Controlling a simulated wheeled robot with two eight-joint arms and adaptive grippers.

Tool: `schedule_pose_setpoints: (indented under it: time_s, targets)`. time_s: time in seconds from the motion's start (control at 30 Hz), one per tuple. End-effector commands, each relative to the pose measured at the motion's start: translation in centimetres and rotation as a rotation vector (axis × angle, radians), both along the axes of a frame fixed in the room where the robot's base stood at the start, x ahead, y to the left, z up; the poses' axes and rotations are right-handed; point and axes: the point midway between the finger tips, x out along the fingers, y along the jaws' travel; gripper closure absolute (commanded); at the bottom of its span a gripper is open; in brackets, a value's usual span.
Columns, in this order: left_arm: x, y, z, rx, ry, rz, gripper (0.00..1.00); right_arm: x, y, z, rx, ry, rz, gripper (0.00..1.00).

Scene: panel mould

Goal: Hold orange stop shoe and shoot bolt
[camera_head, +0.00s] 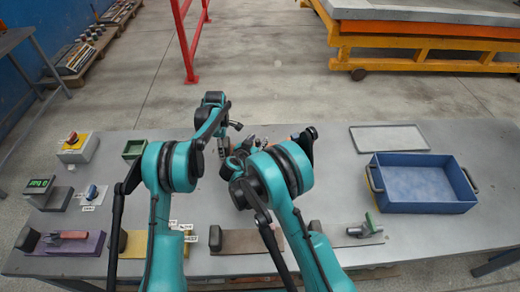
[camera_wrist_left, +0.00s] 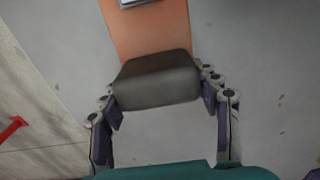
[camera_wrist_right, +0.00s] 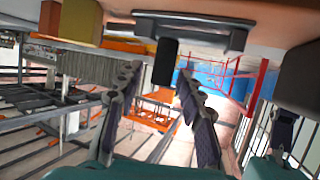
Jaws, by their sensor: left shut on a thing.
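The orange stop shoe (camera_wrist_left: 155,33) shows in the left wrist view as an orange board with a dark block (camera_wrist_left: 155,80) at its near end. My left gripper (camera_wrist_left: 160,92) has its fingers against both sides of this block and is shut on it. In the right wrist view, a grey bolt fitting (camera_wrist_right: 192,30) lies along a pale orange surface, with a dark knob (camera_wrist_right: 165,62) standing out from it. My right gripper (camera_wrist_right: 157,75) is open, its fingers apart on either side of the knob. In the head view my arms largely hide the shoe and bolt.
A blue bin (camera_head: 425,183) and a grey flat tray (camera_head: 388,138) are on the table's right. A purple board (camera_head: 75,243), a yellow-and-grey button box (camera_head: 78,148) and a small green box (camera_head: 134,149) are on the left. Other boards lie along the front edge.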

Motion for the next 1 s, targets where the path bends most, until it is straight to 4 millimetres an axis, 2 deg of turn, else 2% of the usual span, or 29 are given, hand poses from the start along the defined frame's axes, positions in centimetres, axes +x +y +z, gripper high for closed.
schedule_pose_setpoints:
  time_s: [0.17, 0.3, 0.33, 0.5, 0.67, 0.87, 0.9, 0.97, 1.0]
  targets:
    - [-0.1, -0.1, -0.3, -0.001, 0.003, -0.001, 0.85, 0.0, 0.0, -0.1, 0.0, 0.0, 0.0, 0.62]
    - [-0.1, -0.1, -0.3, -0.001, 0.003, -0.001, 0.85, 0.0, 0.0, -0.1, 0.0, 0.0, 0.0, 0.99]
    - [-0.1, -0.1, -0.3, -0.001, 0.002, -0.001, 0.85, 0.0, 0.0, -0.1, 0.0, 0.0, 0.0, 1.0]
    - [-0.1, -0.1, -0.3, -0.001, 0.002, -0.001, 0.85, 0.0, -0.1, -0.1, 0.0, 0.0, 0.0, 1.0]
    - [-0.1, -0.1, -0.3, -0.001, 0.002, -0.001, 0.85, 0.0, -1.5, 0.0, -0.001, -0.001, -0.001, 1.0]
    - [-0.1, -0.1, -0.3, -0.001, 0.002, -0.002, 0.85, 0.0, -1.4, 0.0, -0.002, 0.0, -0.001, 1.0]
    - [-0.1, -0.1, -0.3, -0.001, 0.002, -0.002, 0.85, 0.0, -1.4, 0.0, -0.002, 0.0, -0.001, 0.76]
    - [-0.1, 0.0, -0.3, -0.001, 0.002, -0.002, 0.85, 0.0, -1.4, 0.0, -0.001, 0.001, -0.001, 0.62]
    - [-0.1, 0.0, -0.3, 0.0, 0.002, -0.002, 0.85, 0.0, -1.4, 0.0, -0.001, 0.001, -0.001, 0.62]
